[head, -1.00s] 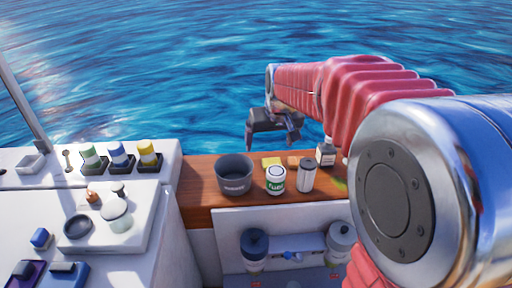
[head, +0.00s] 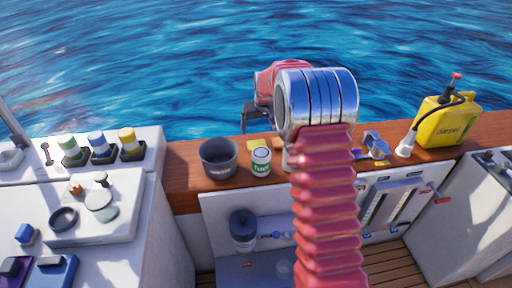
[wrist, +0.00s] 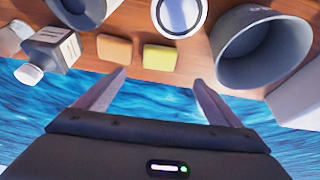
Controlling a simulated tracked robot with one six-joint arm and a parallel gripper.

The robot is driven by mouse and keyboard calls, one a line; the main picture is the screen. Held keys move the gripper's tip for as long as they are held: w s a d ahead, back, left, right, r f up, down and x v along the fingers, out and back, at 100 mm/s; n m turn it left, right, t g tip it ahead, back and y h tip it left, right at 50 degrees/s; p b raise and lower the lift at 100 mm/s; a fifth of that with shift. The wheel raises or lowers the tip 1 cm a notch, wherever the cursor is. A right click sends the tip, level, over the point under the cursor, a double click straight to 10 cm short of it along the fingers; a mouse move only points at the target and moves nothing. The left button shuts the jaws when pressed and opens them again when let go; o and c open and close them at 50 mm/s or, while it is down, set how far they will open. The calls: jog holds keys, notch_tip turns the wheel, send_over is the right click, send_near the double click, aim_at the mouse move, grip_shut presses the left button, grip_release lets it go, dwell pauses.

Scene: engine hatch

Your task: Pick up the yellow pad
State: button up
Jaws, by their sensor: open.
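The yellow pad (head: 257,144) lies on the wooden ledge, behind the white can with the green label (head: 261,161). In the wrist view the yellow pad (wrist: 160,57) is a small flat block beside an orange-tan pad (wrist: 114,49). My gripper (wrist: 160,80) is open and empty, its two fingers apart, with the yellow pad ahead between their tips and not visibly touched. In the head view my gripper (head: 252,118) shows past the ledge's far edge, over the water, partly hidden by my arm.
A grey pot (head: 218,157) stands left of the can; it also looms at right in the wrist view (wrist: 228,68). A square bottle (wrist: 55,44) stands beyond the tan pad. A yellow diesel can (head: 447,122) stands farther right on the ledge. Open water lies behind.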

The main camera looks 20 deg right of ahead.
jog(key=shift+f, duration=0.1)
send_over(257, 144)
jog(key=s, duration=0.3)
jog(key=shift+w+a+f, duration=0.15)
jog(key=shift+f, duration=1.8)
jog(key=shift+w+a+f, duration=0.1)
jog(key=shift+a+f, duration=0.05)
jog(key=shift+f, duration=1.8)
jog(key=shift+x, duration=2.65)
jog(key=c, duration=1.1)
jog(key=shift+r, duration=0.15)
jog(key=shift+c, duration=0.2)
notch_tip(257, 144, up, 10)
